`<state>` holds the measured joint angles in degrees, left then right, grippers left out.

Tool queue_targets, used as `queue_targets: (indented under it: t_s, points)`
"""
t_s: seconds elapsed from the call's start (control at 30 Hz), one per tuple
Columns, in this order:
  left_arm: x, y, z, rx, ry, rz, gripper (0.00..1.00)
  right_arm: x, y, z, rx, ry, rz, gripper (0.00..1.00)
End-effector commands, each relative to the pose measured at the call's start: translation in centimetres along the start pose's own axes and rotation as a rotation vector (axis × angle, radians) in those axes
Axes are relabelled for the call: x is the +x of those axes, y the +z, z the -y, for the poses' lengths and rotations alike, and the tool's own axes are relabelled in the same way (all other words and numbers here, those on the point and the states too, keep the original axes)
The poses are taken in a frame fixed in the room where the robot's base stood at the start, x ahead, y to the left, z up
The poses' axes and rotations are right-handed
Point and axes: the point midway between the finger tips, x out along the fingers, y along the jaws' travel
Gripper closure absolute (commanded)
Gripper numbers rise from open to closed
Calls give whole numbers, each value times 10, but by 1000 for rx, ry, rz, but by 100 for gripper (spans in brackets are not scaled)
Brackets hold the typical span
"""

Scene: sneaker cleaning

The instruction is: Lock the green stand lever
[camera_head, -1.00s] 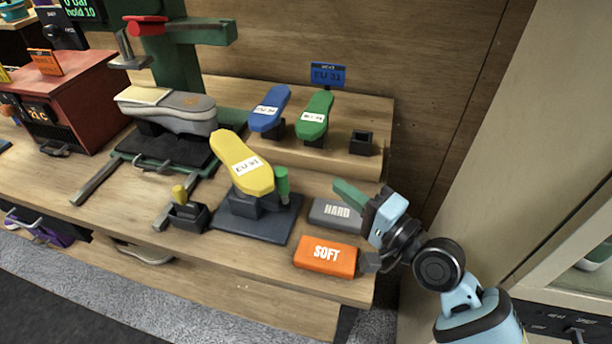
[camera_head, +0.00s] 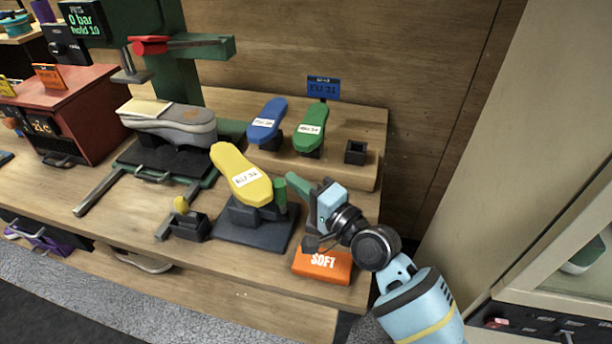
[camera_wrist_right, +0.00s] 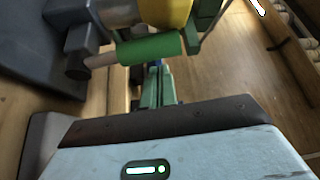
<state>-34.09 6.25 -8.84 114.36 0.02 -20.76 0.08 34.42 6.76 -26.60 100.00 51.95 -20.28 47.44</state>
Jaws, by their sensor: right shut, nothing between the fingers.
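The green stand lever (camera_head: 280,194) is a short upright green cylinder at the right side of the dark stand (camera_head: 255,236). The stand holds a yellow shoe last (camera_head: 240,172) labelled EU. In the right wrist view the lever (camera_wrist_right: 150,50) is a green sleeve on a pale rod, lying across the picture just beyond my fingertips. My right gripper (camera_head: 293,180) is shut and empty, its green fingers close beside the lever. The right wrist view also shows the fingers (camera_wrist_right: 157,84); I cannot tell whether they touch the lever. My left gripper is not in view.
An orange SOFT block (camera_head: 322,264) lies below my right wrist. Blue (camera_head: 267,122) and green (camera_head: 311,130) lasts stand on the raised shelf (camera_head: 355,178) behind. A dark holder (camera_head: 189,226) with a yellow knob is left of the stand. A grey shoe (camera_head: 170,122) sits in the green press.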

Motion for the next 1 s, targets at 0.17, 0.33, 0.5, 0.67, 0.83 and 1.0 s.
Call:
queue_targets:
  t_s: [0.17,0.33,0.5,0.67,0.83,1.0]
  points:
    - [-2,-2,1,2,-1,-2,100,-3,9,1,1,-2,-1,100]
    - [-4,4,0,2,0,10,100,-4,10,0,0,-1,-1,100]
    - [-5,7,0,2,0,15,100,-4,10,0,0,-1,-1,100]
    - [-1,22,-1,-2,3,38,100,-7,15,-6,-50,-26,1,100]
    - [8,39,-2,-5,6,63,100,-12,24,-7,-145,-81,2,100]
    - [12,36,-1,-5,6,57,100,-14,26,-2,-188,-109,1,100]
